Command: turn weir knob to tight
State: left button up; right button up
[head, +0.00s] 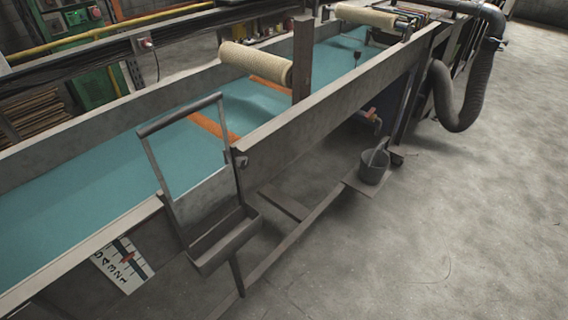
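Neither of my grippers is in the head view. No part labelled as a weir knob can be made out. A white scale plate (112,268) with black numbers hangs on the near side of the long tank, at the lower left. A small red and dark pointer (127,259) lies across the plate near its middle; I cannot tell whether it belongs to a knob. A metal frame with a bar handle (180,114) stands at a gap in the tank's near wall, with an open trough (222,240) at its foot.
The long tank holds teal liquid (70,205), with a cream roller (255,62) above it. An orange-handled valve (370,117) sits under the tank's right part. A dark bucket (374,167) stands on a low ledge. A thick grey hose (465,100) hangs beyond. Bare floor (430,240) fills the right.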

aim_at(243, 162)
jog(key=z, duration=1.35)
jog(key=i, duration=1.8)
jog(key=u, duration=3.55)
